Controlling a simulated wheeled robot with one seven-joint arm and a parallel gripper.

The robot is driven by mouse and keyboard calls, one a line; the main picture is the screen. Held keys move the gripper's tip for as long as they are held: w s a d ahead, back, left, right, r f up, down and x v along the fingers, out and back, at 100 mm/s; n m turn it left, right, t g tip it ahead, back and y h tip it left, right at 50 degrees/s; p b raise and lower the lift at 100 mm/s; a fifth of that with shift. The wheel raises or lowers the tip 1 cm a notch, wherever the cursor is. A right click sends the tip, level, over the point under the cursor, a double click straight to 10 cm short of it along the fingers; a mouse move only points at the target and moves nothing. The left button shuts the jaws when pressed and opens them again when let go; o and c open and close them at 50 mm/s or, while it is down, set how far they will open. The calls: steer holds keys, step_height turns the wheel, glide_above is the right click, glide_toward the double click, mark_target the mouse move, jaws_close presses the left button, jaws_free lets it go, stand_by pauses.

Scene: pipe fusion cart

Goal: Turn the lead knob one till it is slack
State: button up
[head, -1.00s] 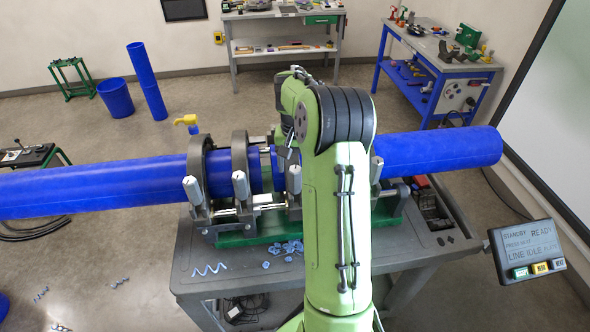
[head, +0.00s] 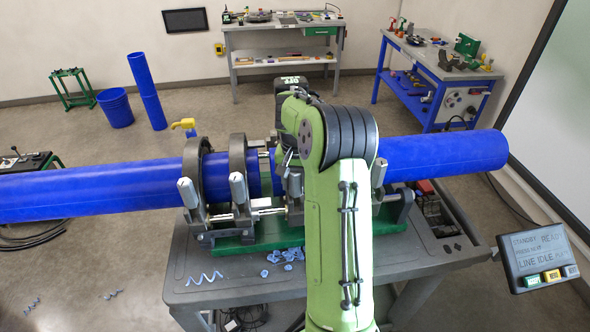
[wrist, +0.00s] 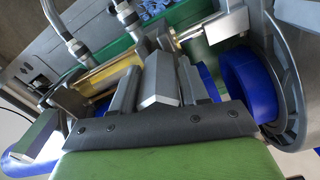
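Blue pipes (head: 90,190) lie in a clamp machine with dark rings (head: 199,185). Pale grey knobs stand along its near side: the far left one (head: 188,192), a second (head: 238,187) and one at the right (head: 378,172). No label shows which is lead knob one. My green arm reaches over the middle of the machine and hides my gripper in the head view. In the wrist view my gripper (wrist: 155,75) is low over the machine, with a silver block-like part between its grey fingers. I cannot tell whether they grip anything. Two knobs (wrist: 68,35) show beyond it.
The machine sits on a grey cart (head: 215,292) with blue shavings (head: 283,256) on top. A status panel (head: 540,257) stands at the right. Workbenches (head: 285,27) are at the back.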

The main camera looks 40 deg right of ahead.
steer(key=c, duration=0.6)
steer(key=n+p, duration=0.1)
steer(key=n, duration=0.1)
steer(key=shift+a+r+n, duration=0.1)
steer(key=shift+r+n, duration=0.05)
steer(key=shift+n, duration=0.15)
steer(key=shift+w, duration=0.1)
steer(key=shift+n+p, duration=0.45)
steer(key=shift+n, duration=1.15)
steer(key=shift+n+p, duration=0.3)
steer(key=shift+n, duration=4.1)
